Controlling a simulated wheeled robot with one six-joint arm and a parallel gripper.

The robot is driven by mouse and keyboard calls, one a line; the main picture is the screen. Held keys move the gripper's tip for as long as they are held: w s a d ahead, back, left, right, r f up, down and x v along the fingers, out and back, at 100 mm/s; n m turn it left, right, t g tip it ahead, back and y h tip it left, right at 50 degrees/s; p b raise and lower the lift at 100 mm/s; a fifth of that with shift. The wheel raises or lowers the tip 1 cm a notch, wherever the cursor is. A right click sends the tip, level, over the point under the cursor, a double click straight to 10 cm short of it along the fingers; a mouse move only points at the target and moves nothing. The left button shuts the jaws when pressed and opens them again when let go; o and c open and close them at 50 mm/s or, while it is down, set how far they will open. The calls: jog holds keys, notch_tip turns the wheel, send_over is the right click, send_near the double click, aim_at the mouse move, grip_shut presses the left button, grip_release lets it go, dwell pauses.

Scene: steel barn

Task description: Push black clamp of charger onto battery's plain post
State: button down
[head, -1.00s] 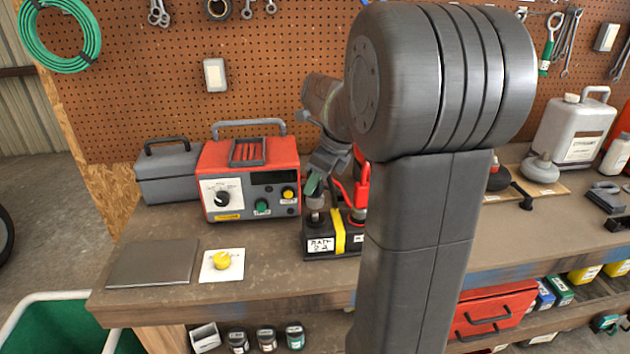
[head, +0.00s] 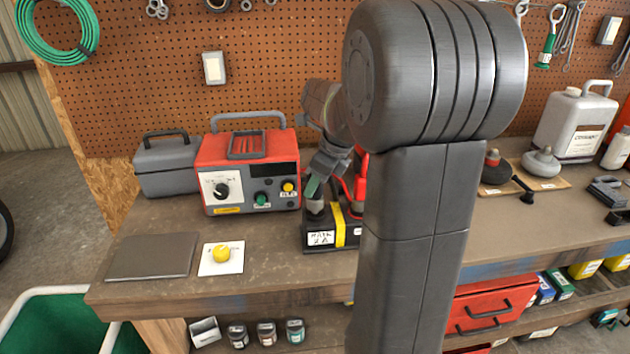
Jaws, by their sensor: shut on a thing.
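The dark battery (head: 318,238) with a yellow strap and white label sits on the bench, partly hidden behind my arm. The red and grey charger (head: 249,178) stands behind it to the left. My gripper (head: 315,190) is shut over the battery's left post area and points down. The thing in its jaws is small and mostly hidden; it appears to be the black clamp (head: 315,208), low at that post. I cannot tell whether it is seated. The red clamp (head: 361,190) is at the battery's right side, partly behind my arm.
A grey metal plate (head: 152,256) and a yellow knob on a white card (head: 221,255) lie at the front left. A grey toolbox (head: 167,167) stands left of the charger. A white jug (head: 575,125) stands at the right. Pegboard backs the bench.

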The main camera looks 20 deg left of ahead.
jog(key=shift+f, duration=0.65)
jog(key=shift+f+b, duration=0.2)
jog(key=shift+b, duration=0.1)
jog(key=c, duration=1.1)
grip_release()
jog(key=shift+o, duration=0.2)
jog(key=shift+r, duration=0.1)
jog(key=p+v, duration=0.1)
jog(key=v, duration=1.2)
jog(key=shift+d+r, duration=0.25)
jog(key=shift+r, duration=0.1)
notch_tip(320, 180, up, 5)
jog(key=p, duration=0.6)
